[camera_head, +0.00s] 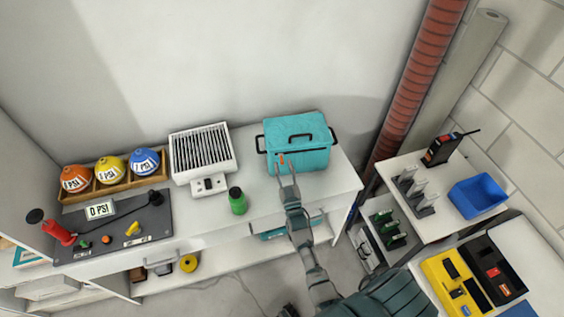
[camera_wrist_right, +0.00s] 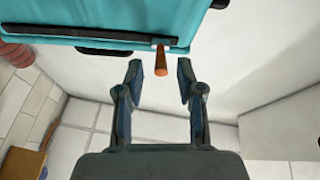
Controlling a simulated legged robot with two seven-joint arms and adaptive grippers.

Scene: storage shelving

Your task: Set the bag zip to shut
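A teal bag (camera_head: 310,157) with dark handles stands on the white counter, near its right end. An orange zip pull (camera_head: 281,159) shows on the left part of its front. My right gripper (camera_head: 284,169) is at the front of the bag, by the pull. In the right wrist view the bag (camera_wrist_right: 110,18) fills the top, with a dark zip strip (camera_wrist_right: 90,34) along it. The orange pull (camera_wrist_right: 161,64) hangs at the strip's right end, between the open fingertips of my right gripper (camera_wrist_right: 159,75), with gaps on both sides. My left gripper is out of view.
On the counter (camera_head: 258,205), a green bottle (camera_head: 237,201) and a white grilled heater (camera_head: 202,152) stand left of the bag. Three coloured balls sit in a wooden tray (camera_head: 115,189) at far left. A red pipe (camera_head: 415,80) and a side table with a blue bin (camera_head: 477,197) are at right.

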